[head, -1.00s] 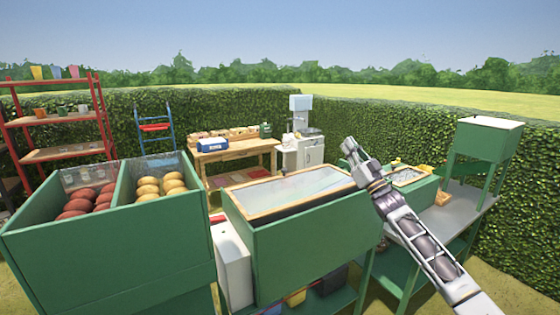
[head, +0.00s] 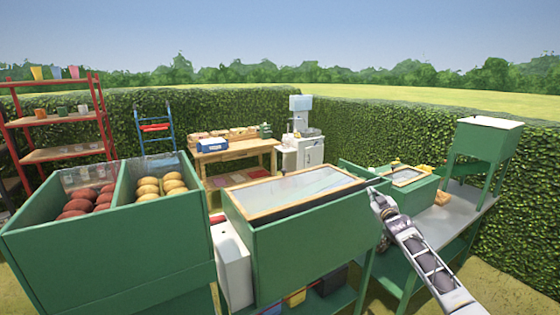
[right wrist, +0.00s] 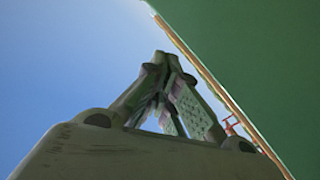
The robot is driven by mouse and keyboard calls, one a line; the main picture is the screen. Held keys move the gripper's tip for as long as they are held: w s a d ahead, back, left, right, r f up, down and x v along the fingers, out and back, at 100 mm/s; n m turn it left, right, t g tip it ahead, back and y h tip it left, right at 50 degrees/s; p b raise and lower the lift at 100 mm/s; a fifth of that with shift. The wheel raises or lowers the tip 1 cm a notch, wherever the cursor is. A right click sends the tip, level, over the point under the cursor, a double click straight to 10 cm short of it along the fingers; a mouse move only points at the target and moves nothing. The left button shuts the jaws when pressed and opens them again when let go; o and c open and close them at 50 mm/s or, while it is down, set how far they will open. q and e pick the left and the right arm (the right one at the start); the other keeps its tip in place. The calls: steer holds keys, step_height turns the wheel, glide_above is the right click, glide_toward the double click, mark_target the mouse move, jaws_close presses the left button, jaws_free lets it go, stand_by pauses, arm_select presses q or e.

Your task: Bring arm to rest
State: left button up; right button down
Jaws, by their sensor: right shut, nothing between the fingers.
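My right arm comes in from the lower right of the head view. Its right gripper (head: 372,191) is by the right end of the green box with a glass-topped wooden frame (head: 318,237). In the right wrist view the right gripper (right wrist: 165,58) has its two fingers together at the tips, with nothing held between them. A green surface with a wooden edge (right wrist: 205,78) runs diagonally close beside the fingers; I cannot tell whether they touch it. My left gripper is not in view.
A green bin (head: 105,255) with red and yellow produce stands at the left. A grey-topped green table (head: 455,212) with a smaller tray box (head: 412,190) stands at the right. A wooden bench (head: 235,152), red shelf (head: 62,118) and hedge (head: 395,135) are behind.

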steer(key=s+d+f+m+g+h, duration=0.15)
steer(key=s+f, duration=0.25)
steer(key=f, duration=0.9)
steer(key=s+d+f+g+h, duration=0.1)
steer(key=s+f+g, duration=0.2)
steer(key=f, duration=1.1)
steer(key=s+a+f+m+g, duration=0.1)
steer(key=s+a+f+g, duration=0.15)
steer(key=s+f, duration=1.35)
steer(key=s+a+f+g, duration=0.2)
steer(key=s+f+g, duration=0.2)
steer(key=s+f, duration=1.2)
steer(key=s+a+f+g, duration=0.2)
steer(key=s+f, duration=0.3)
steer(key=s, duration=0.9)
steer(key=s+a+f+g+y, duration=0.1)
steer(key=s+a+f, duration=0.3)
steer(key=s, duration=1.1)
steer(key=s+a+f+g+y, duration=0.1)
steer(key=s+a+f+g, duration=0.2)
steer(key=s+f, duration=0.4)
steer(key=s+m, duration=0.1)
steer(key=s, duration=0.7)
steer(key=shift+a+f, duration=0.3)
steer(key=shift+f, duration=0.05)
